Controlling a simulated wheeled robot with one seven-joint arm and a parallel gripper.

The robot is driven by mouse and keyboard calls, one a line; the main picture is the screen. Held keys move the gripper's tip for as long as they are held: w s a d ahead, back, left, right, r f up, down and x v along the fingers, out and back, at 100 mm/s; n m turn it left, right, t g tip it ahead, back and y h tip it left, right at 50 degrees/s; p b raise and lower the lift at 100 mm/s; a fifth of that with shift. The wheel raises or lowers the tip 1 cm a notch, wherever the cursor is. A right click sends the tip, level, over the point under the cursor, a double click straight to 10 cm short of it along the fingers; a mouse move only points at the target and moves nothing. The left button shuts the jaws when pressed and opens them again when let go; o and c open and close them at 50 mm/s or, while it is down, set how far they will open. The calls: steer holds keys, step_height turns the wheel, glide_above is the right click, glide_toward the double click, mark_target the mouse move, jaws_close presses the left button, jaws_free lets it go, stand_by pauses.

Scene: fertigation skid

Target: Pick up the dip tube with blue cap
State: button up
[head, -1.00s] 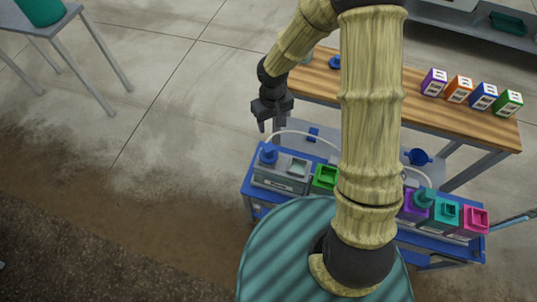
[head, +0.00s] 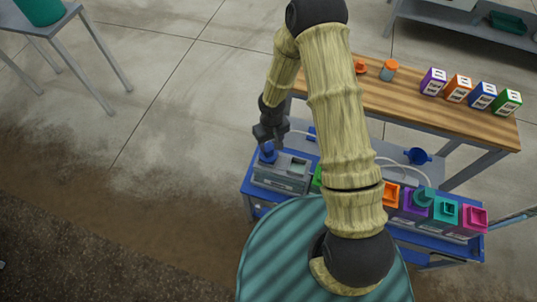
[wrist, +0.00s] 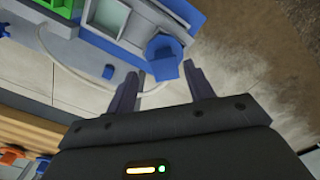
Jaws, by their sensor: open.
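The dip tube's blue cap (head: 267,153) sits at the left end of the blue skid, beside the grey box. It also shows in the wrist view (wrist: 163,50), with a thin pale hose curving away from near it. The tube below the cap is hidden. My gripper (head: 268,140) is just above and behind the cap in the head view. In the wrist view its two fingers (wrist: 160,82) are apart and empty, with the blue cap just beyond and between the tips. I cannot tell whether they touch it.
The grey box (head: 283,172) stands right of the cap on the blue skid (head: 249,186). A green container (wrist: 33,20) and orange, purple, teal and pink ones line the skid. A wooden bench (head: 440,118) with coloured boxes stands behind.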

mark_target(268, 146)
steer(key=shift+w+a+f+p, duration=0.15)
steer(key=shift+f+p, duration=0.1)
steer(key=shift+f, duration=0.6)
steer(key=shift+w+a+f+p, duration=0.1)
steer(key=shift+a+f+p, duration=0.1)
steer(key=shift+f, duration=0.7)
steer(key=shift+w+a+f+p, duration=0.15)
steer(key=shift+f+p, duration=0.1)
steer(key=shift+f, duration=0.6)
jaws_close()
